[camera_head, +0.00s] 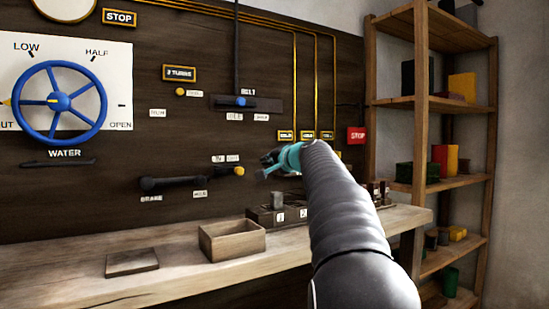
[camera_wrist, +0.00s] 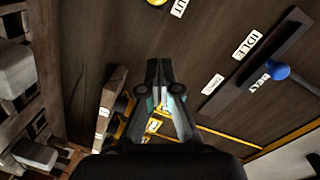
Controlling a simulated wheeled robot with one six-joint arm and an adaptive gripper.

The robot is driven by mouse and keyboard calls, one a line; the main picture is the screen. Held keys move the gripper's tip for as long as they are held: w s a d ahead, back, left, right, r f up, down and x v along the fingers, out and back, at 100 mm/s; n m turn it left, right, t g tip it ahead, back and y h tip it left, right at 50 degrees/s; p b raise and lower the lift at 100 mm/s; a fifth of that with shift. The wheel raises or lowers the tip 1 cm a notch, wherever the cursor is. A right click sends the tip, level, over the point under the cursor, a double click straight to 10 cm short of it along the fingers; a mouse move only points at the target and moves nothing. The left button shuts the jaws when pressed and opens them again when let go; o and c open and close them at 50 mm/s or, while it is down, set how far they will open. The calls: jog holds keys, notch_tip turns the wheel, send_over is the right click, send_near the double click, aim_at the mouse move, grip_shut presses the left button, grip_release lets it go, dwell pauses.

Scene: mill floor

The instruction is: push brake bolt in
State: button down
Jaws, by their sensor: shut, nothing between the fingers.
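The brake bolt shows as a yellow knob (camera_head: 239,170) at the right end of the dark brake lever (camera_head: 175,182) on the wall panel. Small labels sit just above it. In the wrist view a yellow knob (camera_wrist: 156,2) is cut by the top edge, beside a label ending in "UT" (camera_wrist: 178,8). My gripper (camera_head: 265,166) is just right of the bolt in the head view, apart from it. In the wrist view its fingers (camera_wrist: 158,64) are together with nothing between them. The bolt's depth in the panel cannot be told.
A blue-knobbed belt lever (camera_head: 241,101) is above. Below, a wooden bench (camera_head: 190,282) holds an open box (camera_head: 232,241), a flat lid (camera_head: 132,262) and a numbered block rack (camera_head: 265,215). A blue water wheel (camera_head: 60,102) is at left, shelves (camera_head: 422,100) at right.

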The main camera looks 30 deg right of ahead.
aim_at(231, 171)
jog(key=w+a+f, duration=0.2)
jog(key=w+a, duration=0.1)
jog(key=w, duration=0.1)
jog(key=shift+w+a, duration=0.3)
jog(key=shift+f, duration=0.1)
